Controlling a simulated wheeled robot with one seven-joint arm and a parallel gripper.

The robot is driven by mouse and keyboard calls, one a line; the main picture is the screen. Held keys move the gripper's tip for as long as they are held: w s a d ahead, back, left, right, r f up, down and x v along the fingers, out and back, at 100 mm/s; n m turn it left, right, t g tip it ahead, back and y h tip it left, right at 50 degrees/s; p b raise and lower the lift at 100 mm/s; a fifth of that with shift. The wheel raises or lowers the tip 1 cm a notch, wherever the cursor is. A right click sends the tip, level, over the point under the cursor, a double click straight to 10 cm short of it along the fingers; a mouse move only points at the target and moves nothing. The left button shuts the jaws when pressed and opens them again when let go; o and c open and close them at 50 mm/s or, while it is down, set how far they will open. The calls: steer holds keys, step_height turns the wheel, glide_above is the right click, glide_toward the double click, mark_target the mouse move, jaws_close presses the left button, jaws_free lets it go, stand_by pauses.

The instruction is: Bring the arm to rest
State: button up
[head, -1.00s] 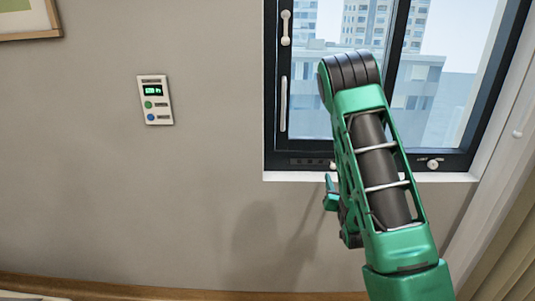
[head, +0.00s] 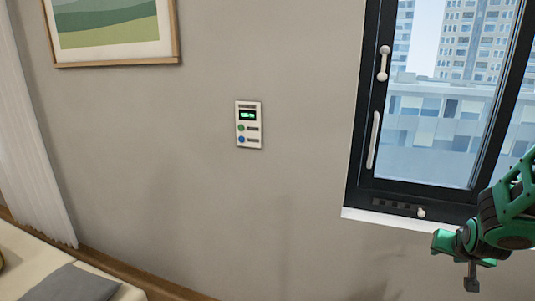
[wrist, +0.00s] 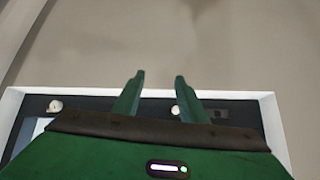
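My arm is green and black and enters the head view from the right edge. My gripper (head: 456,264) is at the lower right, in front of the wall just below the window sill. In the wrist view my gripper (wrist: 160,76) shows two green fingers with a clear gap between them. It is open and nothing is between the fingers. Most of my arm is outside the head view.
A dark-framed window (head: 362,130) with a white sill (head: 385,219) is at the right, close to my arm. A wall panel (head: 249,125) with a green display hangs mid-wall. A framed picture (head: 115,63) is upper left, a bed (head: 20,250) lower left. The wall between is bare.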

steer(key=s+a+r+g+y, duration=0.1)
steer(key=s+a+r+g, duration=0.1)
steer(key=s, duration=0.6)
steer(key=s+a+r+g+y, duration=0.2)
steer(key=s+a+r+g, duration=0.1)
steer(key=s, duration=0.6)
steer(key=s+a+r+g+y, duration=0.1)
steer(key=s+a+r+g, duration=0.1)
steer(key=s+a, duration=0.3)
steer(key=s, duration=0.4)
steer(key=shift+s+r+g, duration=0.2)
steer(key=shift+g, duration=0.1)
steer(key=shift+c, duration=0.9)
steer(key=shift+d, duration=0.15)
